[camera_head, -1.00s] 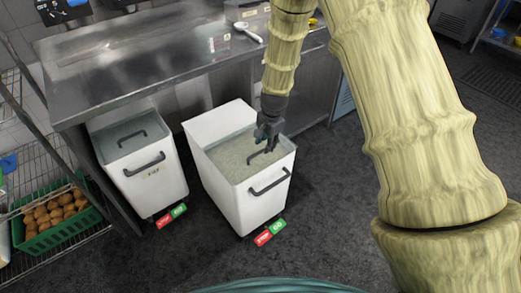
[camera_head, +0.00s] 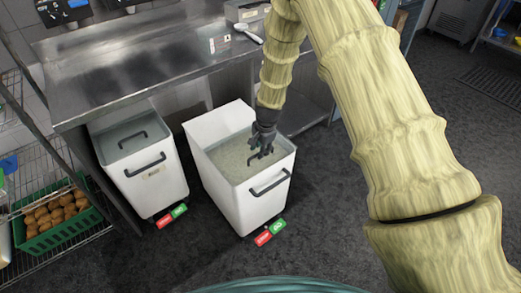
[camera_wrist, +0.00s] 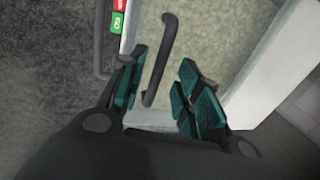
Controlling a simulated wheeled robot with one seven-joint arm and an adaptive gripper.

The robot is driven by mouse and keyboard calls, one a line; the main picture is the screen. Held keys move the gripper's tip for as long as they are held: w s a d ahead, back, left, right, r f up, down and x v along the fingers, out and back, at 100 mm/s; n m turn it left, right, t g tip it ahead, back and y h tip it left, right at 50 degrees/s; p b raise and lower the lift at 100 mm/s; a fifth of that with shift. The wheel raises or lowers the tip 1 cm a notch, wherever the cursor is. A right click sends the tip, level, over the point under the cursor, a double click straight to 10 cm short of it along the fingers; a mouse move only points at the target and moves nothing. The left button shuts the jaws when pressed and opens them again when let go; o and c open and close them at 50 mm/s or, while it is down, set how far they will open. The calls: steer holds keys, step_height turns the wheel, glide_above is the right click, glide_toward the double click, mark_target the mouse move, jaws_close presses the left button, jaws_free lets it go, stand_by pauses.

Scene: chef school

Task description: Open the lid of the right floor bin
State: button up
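The right floor bin (camera_head: 238,205) is white, with a dark front handle (camera_head: 270,183). Its grainy pale-grey top (camera_head: 232,158) lies inside the rim and carries a dark bar handle (camera_head: 253,160). In the wrist view the bar handle (camera_wrist: 168,45) runs down between my gripper's fingers. My gripper (camera_head: 260,150) is over the top at this handle. In the wrist view my gripper (camera_wrist: 160,92) is open, with teal finger pads on either side of the handle's lower end. I cannot tell whether a pad touches it. The top looks seated in the bin.
A second white bin (camera_head: 158,188) with a grey lid (camera_head: 120,142) stands to the left. A steel counter (camera_head: 150,65) is behind both bins. A wire shelf with a green crate (camera_head: 45,240) is at the far left. The floor in front is clear.

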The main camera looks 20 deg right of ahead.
steer(key=shift+w+f, duration=0.1)
steer(key=shift+f, duration=0.65)
